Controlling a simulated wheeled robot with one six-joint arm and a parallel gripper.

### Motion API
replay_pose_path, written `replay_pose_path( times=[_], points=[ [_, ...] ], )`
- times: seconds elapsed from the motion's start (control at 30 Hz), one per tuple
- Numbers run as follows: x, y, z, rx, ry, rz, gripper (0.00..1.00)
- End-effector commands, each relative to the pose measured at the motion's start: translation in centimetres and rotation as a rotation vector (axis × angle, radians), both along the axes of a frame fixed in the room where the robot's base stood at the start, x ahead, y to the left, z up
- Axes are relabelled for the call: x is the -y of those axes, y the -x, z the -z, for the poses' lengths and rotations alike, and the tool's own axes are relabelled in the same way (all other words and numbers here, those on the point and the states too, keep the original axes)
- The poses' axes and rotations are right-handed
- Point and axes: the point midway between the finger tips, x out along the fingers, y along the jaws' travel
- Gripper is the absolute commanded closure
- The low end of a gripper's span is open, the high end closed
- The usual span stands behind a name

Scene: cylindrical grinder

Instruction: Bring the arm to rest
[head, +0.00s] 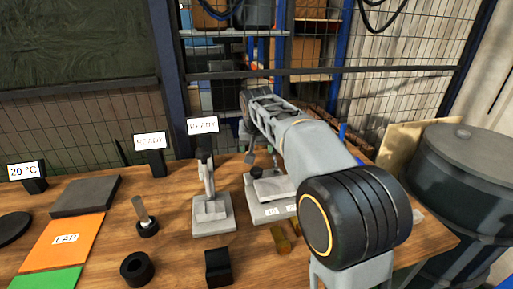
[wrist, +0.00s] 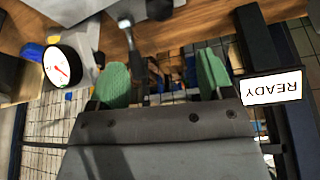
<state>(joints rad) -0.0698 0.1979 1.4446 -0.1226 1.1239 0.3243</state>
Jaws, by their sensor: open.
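My arm (head: 320,155) reaches from the right foreground toward the back of the wooden bench (head: 170,195), raised above the bench top. In the wrist view my gripper (wrist: 163,78) shows two green-padded fingers standing wide apart, with nothing held between them. In the head view the fingers are too small and covered to make out. A round white dial gauge (wrist: 62,66) and a READY sign (wrist: 272,88), upside down, show on either side of the gripper in the wrist view, apart from the fingers.
A grey stand (head: 212,210) and a second instrument (head: 270,188) stand near my arm. An orange LAP mat (head: 65,240), a black ring (head: 137,268) and a black block (head: 218,266) lie on the bench. A grey drum (head: 465,170) is at right. A mesh fence (head: 400,110) rises behind.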

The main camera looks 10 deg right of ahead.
Motion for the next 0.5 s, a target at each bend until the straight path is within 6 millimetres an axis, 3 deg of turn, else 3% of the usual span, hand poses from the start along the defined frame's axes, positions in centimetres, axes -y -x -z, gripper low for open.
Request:
replay_pose_path(
  times=[0.17, 0.27, 0.37, 0.5],
  points=[
    [-0.1, -0.2, 0.0, 0.007, 0.01, -0.032, 0.26],
    [-0.3, 0.9, 3.2, -0.049, 0.017, -0.089, 0.26],
    [-0.2, 4.3, 4.4, -0.096, 0.018, -0.146, 0.26],
    [0.2, 11.1, 4.0, -0.139, 0.009, -0.212, 0.26]
  ],
)
